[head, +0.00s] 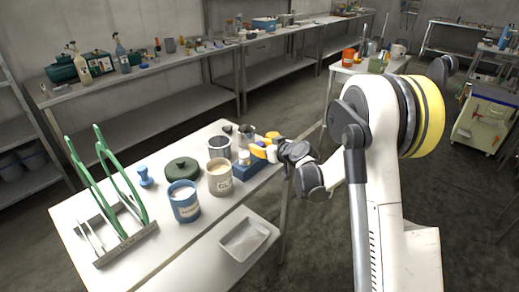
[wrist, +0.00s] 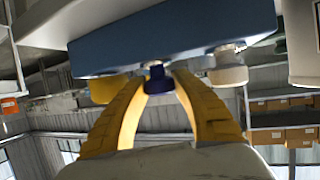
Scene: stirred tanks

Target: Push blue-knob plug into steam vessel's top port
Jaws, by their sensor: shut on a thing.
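My gripper (head: 262,151) has its yellow fingers at the blue stand (head: 246,167) on the white table. In the wrist view, my gripper (wrist: 157,82) is shut on the blue-knob plug (wrist: 157,77), which sits at the stand's face (wrist: 170,38). A white knob (wrist: 228,70) and a yellow knob (wrist: 104,91) flank it. The fingers hide the blue knob in the head view. A blue jar (head: 185,204), a beige jar (head: 221,180) and a metal pot (head: 219,148) stand left of the stand. I cannot tell which is the steam vessel, and no top port is discernible.
A green rack (head: 134,199), a blue-handled stamp-like item (head: 145,176) and a green lid (head: 182,169) occupy the table's left and middle. A white tray (head: 245,239) lies on the lower shelf. Open floor shows between this table and the back benches.

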